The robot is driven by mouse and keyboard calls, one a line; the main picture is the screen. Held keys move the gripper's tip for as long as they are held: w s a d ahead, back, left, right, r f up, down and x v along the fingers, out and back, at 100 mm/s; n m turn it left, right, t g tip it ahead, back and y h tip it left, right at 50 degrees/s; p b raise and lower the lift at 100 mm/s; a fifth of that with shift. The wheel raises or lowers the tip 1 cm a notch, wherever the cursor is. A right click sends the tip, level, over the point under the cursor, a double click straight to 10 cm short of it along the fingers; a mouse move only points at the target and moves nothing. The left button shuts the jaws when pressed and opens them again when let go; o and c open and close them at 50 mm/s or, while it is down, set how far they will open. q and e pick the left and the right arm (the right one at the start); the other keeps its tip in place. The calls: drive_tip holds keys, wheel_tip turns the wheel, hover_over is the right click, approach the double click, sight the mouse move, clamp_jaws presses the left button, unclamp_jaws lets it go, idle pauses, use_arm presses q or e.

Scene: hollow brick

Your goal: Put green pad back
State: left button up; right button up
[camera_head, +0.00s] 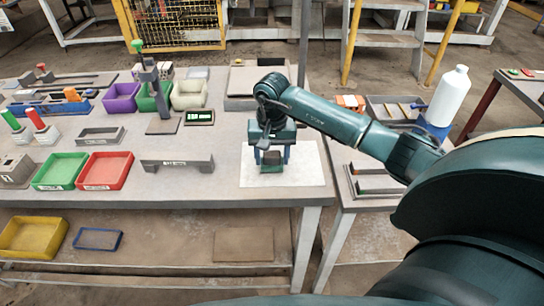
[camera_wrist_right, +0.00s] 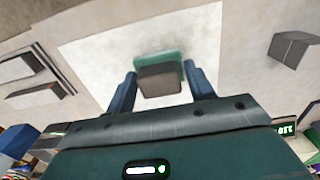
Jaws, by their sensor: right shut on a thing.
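The green pad (camera_head: 271,168) is at the white sheet (camera_head: 308,165) on the workbench, with a grey-brown block on its upper side. In the right wrist view the green pad (camera_wrist_right: 158,58) shows behind the grey-brown block (camera_wrist_right: 161,80); I cannot tell whether the two are joined. My right gripper (camera_head: 271,157) points down over the sheet, its blue fingers on either side of the pad and block. In the wrist view the gripper (camera_wrist_right: 161,85) is shut on them. I cannot tell whether the pad touches the sheet. My left gripper is not in view.
A grey bracket (camera_head: 177,165) lies left of the sheet. Red (camera_head: 105,186) and green (camera_head: 60,187) trays stand further left. A small display (camera_head: 200,117) and a grey tray (camera_head: 243,102) are behind. A white bottle (camera_head: 449,97) stands right, beyond my arm.

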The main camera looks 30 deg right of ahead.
drive_tip(key=shift+f, duration=0.5)
drive_tip(key=shift+f, duration=0.1)
drive_tip(key=shift+f, duration=0.15)
drive_tip(key=o, duration=0.9)
drive_tip(key=shift+o, duration=0.2)
